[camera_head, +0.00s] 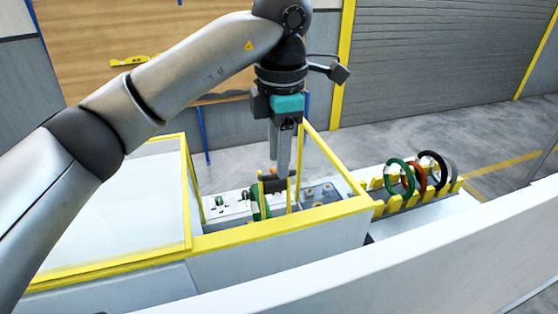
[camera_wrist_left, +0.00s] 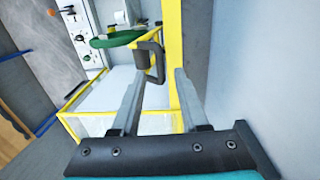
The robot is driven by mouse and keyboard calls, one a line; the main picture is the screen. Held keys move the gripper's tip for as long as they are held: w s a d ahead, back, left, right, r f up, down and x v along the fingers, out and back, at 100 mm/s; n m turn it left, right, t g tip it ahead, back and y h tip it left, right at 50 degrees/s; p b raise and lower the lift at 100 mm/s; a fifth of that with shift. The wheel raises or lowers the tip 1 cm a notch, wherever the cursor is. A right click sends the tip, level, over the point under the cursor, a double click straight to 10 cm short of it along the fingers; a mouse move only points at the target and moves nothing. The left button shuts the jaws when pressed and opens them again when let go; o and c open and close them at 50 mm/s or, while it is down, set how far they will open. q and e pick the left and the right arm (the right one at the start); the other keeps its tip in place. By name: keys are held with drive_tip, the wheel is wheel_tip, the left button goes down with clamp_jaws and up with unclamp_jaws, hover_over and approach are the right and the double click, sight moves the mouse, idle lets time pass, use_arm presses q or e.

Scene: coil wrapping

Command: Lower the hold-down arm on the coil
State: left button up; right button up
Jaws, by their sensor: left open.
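A green coil (camera_head: 259,203) stands inside the yellow-framed machine; it also shows as a green ring in the wrist view (camera_wrist_left: 117,39). The hold-down arm (camera_head: 273,185), with a dark roller-like end and a yellow bar, is beside the coil; its dark end also shows in the wrist view (camera_wrist_left: 143,60). My left gripper (camera_head: 284,172) points down into the machine over the arm. In the wrist view its two fingers (camera_wrist_left: 160,74) are apart, with the dark end just beyond their tips. Whether they touch it I cannot tell. My right gripper is not in view.
A yellow frame (camera_head: 285,217) borders the machine opening close around my gripper. A control panel with knobs (camera_wrist_left: 84,38) is inside. To the right, a rack (camera_head: 410,199) holds several coils, including green (camera_head: 389,180) and orange (camera_head: 408,182) ones. A white ledge runs along the front.

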use_arm(q)
drive_tip(key=shift+f, duration=1.05)
clamp_jaws()
idle(0.8)
